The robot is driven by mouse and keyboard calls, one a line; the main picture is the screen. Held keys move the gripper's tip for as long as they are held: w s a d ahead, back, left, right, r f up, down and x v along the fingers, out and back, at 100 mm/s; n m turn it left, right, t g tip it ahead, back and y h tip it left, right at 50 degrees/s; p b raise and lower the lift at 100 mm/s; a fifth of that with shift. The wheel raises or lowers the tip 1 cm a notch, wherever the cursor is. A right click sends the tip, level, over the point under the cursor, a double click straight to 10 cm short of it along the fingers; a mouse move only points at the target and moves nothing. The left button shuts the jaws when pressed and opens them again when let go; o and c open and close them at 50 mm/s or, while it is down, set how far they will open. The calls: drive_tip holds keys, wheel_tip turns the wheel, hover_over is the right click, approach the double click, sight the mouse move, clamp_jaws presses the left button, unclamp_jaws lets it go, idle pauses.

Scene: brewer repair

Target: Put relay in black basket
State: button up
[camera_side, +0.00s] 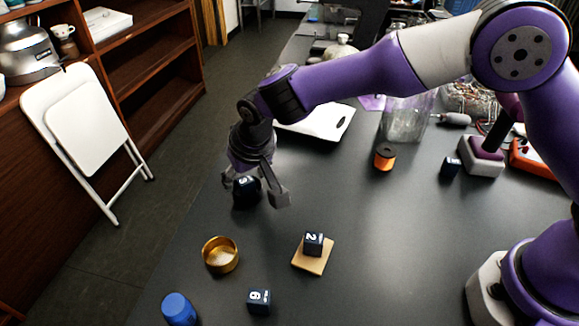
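My gripper (254,188) points down over the left part of the dark table, its fingers spread apart. A dark numbered cube (246,191) is between or just behind the fingers, partly hidden by them. A gap shows between the cube and the right finger. A second dark cube marked 2 (313,244) sits on a small wooden board (306,263). A third dark cube marked 6 (259,301) lies near the front edge. I cannot tell which thing is the relay. I see no thing that is clearly a black basket.
A gold round dish (220,254) and a blue cylinder (178,309) stand front left. An orange spool (385,157), a clear container (405,120) and another small dark block (450,166) are further back. A white tray (325,122) lies behind my gripper. The centre-right table is clear.

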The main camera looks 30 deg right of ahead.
sight(248, 182)
idle(0.6)
wheel_tip(248, 182, up, 7)
drive_tip(key=shift+f, duration=0.15)
drive_tip(key=shift+d+r, duration=0.1)
drive_tip(key=shift+r, duration=0.15)
drive_tip(key=s+d+r, duration=0.4)
drive_tip(key=d, duration=0.3)
drive_tip(key=s+d+r, duration=0.4)
drive_tip(key=d+r, duration=0.1)
drive_tip(key=d, duration=0.2)
drive_tip(key=s+d+f, duration=0.1)
drive_tip(key=s+d, duration=0.2)
drive_tip(key=s, duration=0.3)
drive_tip(key=s+d+f+t, duration=0.1)
drive_tip(key=s+d, duration=0.3)
drive_tip(key=s, duration=0.3)
drive_tip(key=shift+d, duration=0.2)
